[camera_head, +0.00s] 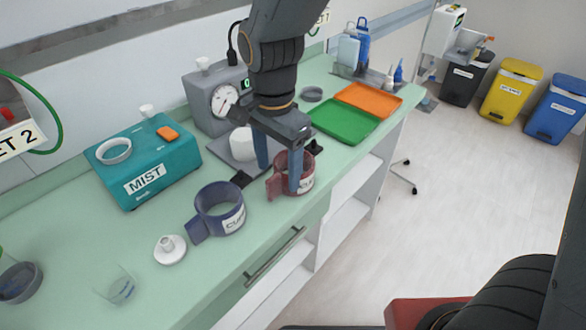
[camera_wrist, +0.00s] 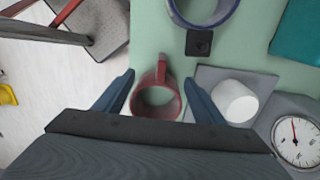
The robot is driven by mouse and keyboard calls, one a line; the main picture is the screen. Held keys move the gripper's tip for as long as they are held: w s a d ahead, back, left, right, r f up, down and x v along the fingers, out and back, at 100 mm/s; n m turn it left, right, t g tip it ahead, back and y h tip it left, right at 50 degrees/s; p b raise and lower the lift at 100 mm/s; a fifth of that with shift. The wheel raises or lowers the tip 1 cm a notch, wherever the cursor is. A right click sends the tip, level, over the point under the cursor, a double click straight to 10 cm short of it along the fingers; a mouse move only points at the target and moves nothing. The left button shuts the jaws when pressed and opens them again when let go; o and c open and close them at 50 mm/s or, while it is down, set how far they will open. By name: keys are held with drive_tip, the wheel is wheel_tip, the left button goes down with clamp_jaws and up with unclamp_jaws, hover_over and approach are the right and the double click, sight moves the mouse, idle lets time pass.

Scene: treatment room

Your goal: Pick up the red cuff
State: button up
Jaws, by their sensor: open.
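The red cuff (camera_head: 308,183) is a dark red ring with a tab and a white label, standing on the green counter near its front edge. In the wrist view the red cuff (camera_wrist: 157,98) lies between the two blue fingers, its tab pointing up in the picture. My gripper (camera_head: 280,174) is open, with its fingers pointing down around the cuff. In the wrist view my gripper (camera_wrist: 158,92) has a finger on either side of the cuff, with nothing clamped. Fingers and wrist hide part of the cuff in the head view.
A blue-purple cuff (camera_head: 217,212) stands left of the red one. A gauge device (camera_head: 213,95), with a white cylinder (camera_head: 243,143) on its base, is just behind. A teal MIST box (camera_head: 146,166) is further left. Green (camera_head: 345,122) and orange (camera_head: 369,99) trays lie to the right.

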drive_tip(key=shift+d+f, duration=0.1)
drive_tip(key=shift+f, duration=1.25)
drive_tip(key=shift+c, duration=0.3)
clamp_jaws()
